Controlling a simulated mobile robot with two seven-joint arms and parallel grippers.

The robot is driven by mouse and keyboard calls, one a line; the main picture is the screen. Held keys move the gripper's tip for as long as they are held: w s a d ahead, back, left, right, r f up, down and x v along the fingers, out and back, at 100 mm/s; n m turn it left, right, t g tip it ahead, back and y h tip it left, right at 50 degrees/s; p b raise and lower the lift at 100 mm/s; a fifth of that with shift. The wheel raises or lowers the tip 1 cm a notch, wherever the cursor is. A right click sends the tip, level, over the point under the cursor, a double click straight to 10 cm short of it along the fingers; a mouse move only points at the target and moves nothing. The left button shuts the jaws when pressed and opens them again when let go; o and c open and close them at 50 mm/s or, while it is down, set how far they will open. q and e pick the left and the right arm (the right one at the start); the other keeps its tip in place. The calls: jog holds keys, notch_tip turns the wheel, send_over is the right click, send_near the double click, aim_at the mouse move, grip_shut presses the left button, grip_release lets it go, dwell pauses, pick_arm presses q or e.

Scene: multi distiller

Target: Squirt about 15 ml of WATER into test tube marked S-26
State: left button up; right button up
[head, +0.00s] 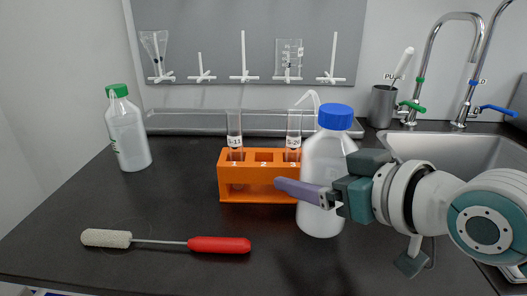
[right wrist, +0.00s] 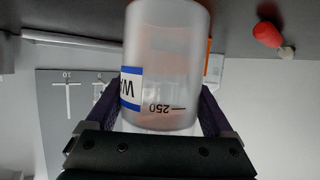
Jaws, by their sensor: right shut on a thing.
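A white wash bottle with a blue cap (head: 322,160) is held upright in my right gripper (head: 308,192). Its bent spout tip appears close to the mouth of the test tube marked S-26 (head: 294,127); I cannot tell the exact gap. That tube stands in slot 3 of the orange rack (head: 235,187), partly hidden by the bottle. In the right wrist view the bottle (right wrist: 170,65) sits between both fingers, with a blue-edged label starting "WA" and a 250 mark. I cannot tell whether its base touches the counter. My left gripper is out of view.
A tube marked S-11 (head: 234,130) stands in slot 1. A green-capped bottle (head: 127,132) stands at the left, and a red-handled brush (head: 218,245) lies in front. A sink (head: 445,152) with taps and a dark cup (head: 382,106) are at the right. A pegboard (head: 270,40) hangs behind.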

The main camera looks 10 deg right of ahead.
dwell(0.4)
jog(key=shift+p, duration=0.3)
dwell(0.4)
jog(key=o, duration=0.4)
jog(key=c, duration=0.6)
jog(key=shift+c, duration=0.2)
jog(key=shift+r, duration=0.15)
jog(key=shift+r+p, duration=0.1)
jog(key=shift+p, duration=0.3)
